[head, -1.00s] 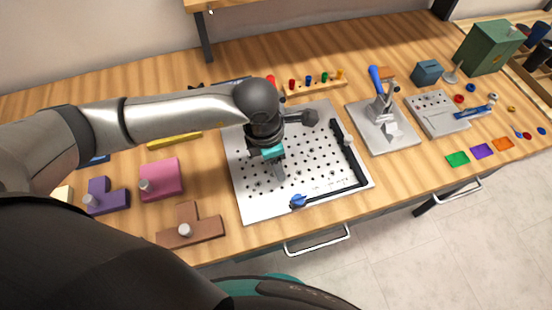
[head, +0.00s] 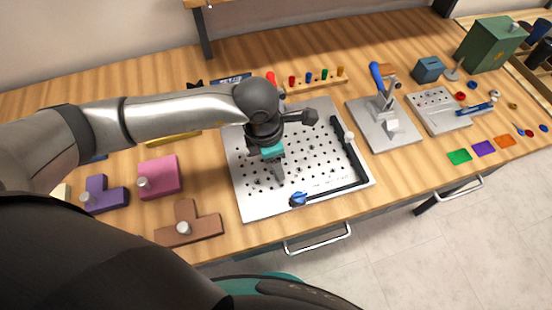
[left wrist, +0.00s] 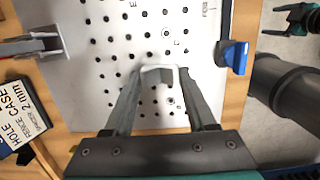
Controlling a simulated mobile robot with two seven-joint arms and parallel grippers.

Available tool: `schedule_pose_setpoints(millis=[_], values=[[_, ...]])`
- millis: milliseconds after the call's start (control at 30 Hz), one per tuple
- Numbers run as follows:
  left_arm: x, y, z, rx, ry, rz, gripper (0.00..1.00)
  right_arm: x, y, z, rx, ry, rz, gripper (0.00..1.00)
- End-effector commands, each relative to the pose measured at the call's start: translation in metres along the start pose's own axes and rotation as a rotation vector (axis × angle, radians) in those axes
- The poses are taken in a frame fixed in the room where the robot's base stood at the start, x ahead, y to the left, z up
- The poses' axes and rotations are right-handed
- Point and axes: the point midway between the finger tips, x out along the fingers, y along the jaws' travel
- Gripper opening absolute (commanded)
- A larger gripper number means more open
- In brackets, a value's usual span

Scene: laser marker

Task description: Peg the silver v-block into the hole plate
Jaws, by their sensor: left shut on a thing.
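The hole plate (head: 246,200) is a pale, square plate with rows of dark holes, flat on the bench; it also fills much of the left wrist view (left wrist: 105,20). My left gripper (head: 280,180) points down over the plate's near middle. In the left wrist view its fingers (left wrist: 160,78) are shut on a small pale silver piece, which I take for the v-block (left wrist: 160,69). The fingers hide most of it. I cannot tell whether it touches the plate or sits in holes. A dark and teal part, likely my right gripper (left wrist: 300,18), shows at the top right; its jaw state is unclear.
A black fence (head: 335,192) with a blue knob (head: 298,199) edges the plate's near and right sides. A toggle press (head: 385,125) stands to the right. Pink (head: 162,178), purple (head: 103,196) and brown (head: 190,225) blocks lie left. A labelled box (left wrist: 22,112) is beside the plate.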

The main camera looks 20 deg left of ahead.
Motion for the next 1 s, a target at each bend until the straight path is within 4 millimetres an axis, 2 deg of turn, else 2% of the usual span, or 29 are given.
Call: schedule_pose_setpoints(millis=[267, 300, 600, 867, 1000], values=[[0.005, 0.000, -0.001, 0.000, 0.000, 0.000, 0.01, 0.005, 0.000, 0.000, 0.000, 0.000, 0.000, 0.86], [0.005, 0.000, -0.001, 0.000, 0.000, 0.000, 0.59, 0.004, 0.000, 0.000, 0.000, 0.000, 0.000, 0.86], [0.004, 0.000, -0.001, 0.000, 0.000, 0.000, 0.91, 0.004, 0.000, 0.000, 0.001, 0.000, 0.000, 0.86], [0.003, 0.000, -0.001, 0.000, 0.000, 0.000, 0.91, 0.004, 0.000, 0.000, 0.001, 0.000, 0.000, 0.86], [-0.008, 0.001, 0.000, -0.001, -0.001, 0.001, 0.91, 0.003, 0.000, 0.000, 0.001, 0.000, 0.000, 0.86]])
